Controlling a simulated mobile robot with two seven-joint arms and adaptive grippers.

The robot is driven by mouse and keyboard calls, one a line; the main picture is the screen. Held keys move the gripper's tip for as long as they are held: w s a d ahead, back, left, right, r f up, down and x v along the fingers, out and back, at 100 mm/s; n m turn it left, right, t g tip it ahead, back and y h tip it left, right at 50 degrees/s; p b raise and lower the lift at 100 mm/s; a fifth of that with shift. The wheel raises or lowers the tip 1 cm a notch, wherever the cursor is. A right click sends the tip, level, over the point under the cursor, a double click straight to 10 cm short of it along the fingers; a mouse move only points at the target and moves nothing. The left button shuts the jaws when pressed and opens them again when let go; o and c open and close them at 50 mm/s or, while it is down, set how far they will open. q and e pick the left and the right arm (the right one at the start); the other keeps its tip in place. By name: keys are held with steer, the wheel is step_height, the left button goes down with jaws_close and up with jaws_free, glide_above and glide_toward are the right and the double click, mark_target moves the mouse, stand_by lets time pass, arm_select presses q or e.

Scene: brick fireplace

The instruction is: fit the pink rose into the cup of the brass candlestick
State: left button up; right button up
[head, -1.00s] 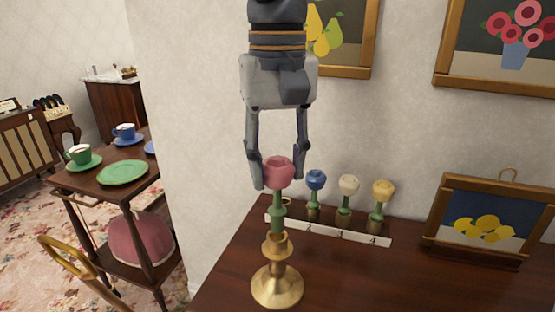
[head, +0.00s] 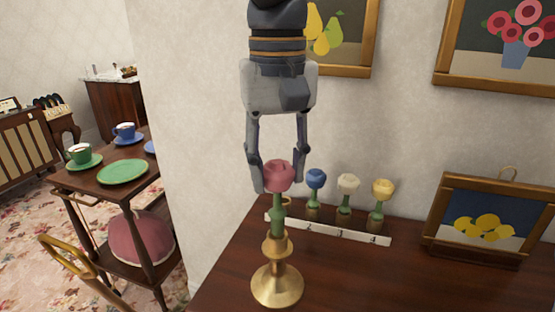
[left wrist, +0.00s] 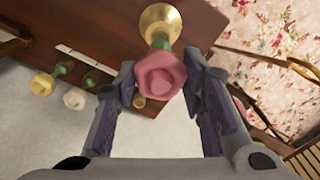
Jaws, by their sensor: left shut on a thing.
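The pink rose (head: 279,175) is held upright by its bloom between the fingers of my left gripper (head: 278,182). It also shows in the left wrist view (left wrist: 160,82), between the two finger pads. Its green stem (head: 278,218) points straight down. The brass candlestick (head: 277,286) stands upright on the dark table, directly below the rose. The stem's lower end is at the candlestick's cup (head: 277,244) and seems to be inside its rim; how deep it sits is hidden. My right gripper is not in view.
Blue (head: 316,179), white (head: 347,184) and yellow (head: 382,190) roses stand in a row behind a white strip (head: 335,231), right of the candlestick. A framed lemon picture (head: 485,225) stands at the right. The table (head: 380,275) is clear in front.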

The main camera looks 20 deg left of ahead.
arm_select(q)
steer(key=shift+f, duration=1.4)
steer(key=o, duration=1)
steer(key=shift+o, duration=0.2)
step_height(320, 180, up, 12)
